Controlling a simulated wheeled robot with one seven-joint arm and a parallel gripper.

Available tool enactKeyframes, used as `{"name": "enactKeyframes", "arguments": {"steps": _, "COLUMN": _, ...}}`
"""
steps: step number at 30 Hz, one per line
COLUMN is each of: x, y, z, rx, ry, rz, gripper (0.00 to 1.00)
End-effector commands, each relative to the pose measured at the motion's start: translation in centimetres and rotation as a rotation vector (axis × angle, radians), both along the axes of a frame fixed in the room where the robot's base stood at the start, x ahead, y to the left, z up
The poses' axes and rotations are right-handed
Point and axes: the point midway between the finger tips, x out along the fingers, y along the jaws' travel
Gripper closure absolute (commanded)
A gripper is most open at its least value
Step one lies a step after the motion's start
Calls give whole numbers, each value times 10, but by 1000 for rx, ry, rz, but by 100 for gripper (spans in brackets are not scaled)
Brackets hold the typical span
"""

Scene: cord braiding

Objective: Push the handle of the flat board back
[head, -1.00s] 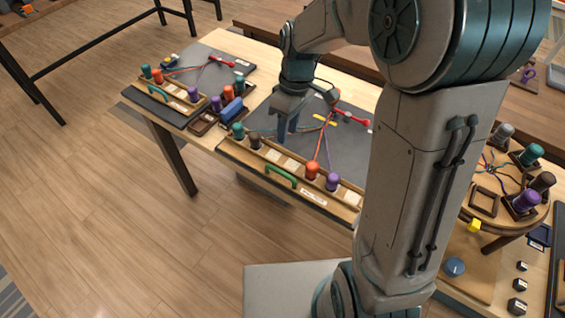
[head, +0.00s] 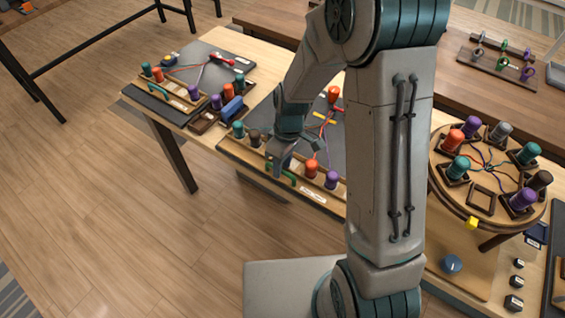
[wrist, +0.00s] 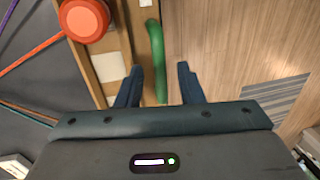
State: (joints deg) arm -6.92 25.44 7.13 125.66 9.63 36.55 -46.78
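The flat board (head: 329,152) is a dark slab with a wooden front rail on the table. A green handle (head: 292,182) sits on its front edge; my gripper hides part of it in the head view. In the wrist view the green handle (wrist: 156,62) runs along the board's edge. My gripper (wrist: 160,80) is open and empty. The handle lies between the lines of its two fingers, closer to the left one. I cannot tell whether a finger touches it. In the head view my gripper (head: 281,160) is low at the board's front edge.
Colored bobbins stand along the rail, including an orange one (head: 311,168) and a purple one (head: 331,180). A similar smaller board (head: 160,100) lies at the left. A round braiding stand (head: 487,218) is at the right. Open floor lies before the table.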

Motion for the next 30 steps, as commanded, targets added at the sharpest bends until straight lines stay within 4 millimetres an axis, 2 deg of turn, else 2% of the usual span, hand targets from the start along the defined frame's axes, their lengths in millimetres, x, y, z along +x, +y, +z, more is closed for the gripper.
{"name": "enactKeyframes", "arguments": {"steps": 3, "x": 0, "y": 0, "z": 0, "rx": 0, "ry": 0, "rz": 0, "gripper": 69}}
{"name": "enactKeyframes", "arguments": {"steps": 6, "x": 0, "y": 0, "z": 0, "rx": 0, "ry": 0, "rz": 0, "gripper": 97}}
{"name": "enactKeyframes", "arguments": {"steps": 7, "x": 0, "y": 0, "z": 0, "rx": 0, "ry": 0, "rz": 0, "gripper": 100}}
{"name": "enactKeyframes", "arguments": {"steps": 12, "x": 2, "y": -1, "z": 0, "rx": 0, "ry": -1, "rz": -1, "gripper": 100}}
{"name": "enactKeyframes", "arguments": {"steps": 21, "x": 38, "y": -29, "z": 0, "rx": 0, "ry": -4, "rz": -2, "gripper": 100}}
{"name": "enactKeyframes", "arguments": {"steps": 30, "x": 42, "y": -33, "z": 2, "rx": -1, "ry": -8, "rz": -3, "gripper": 100}}
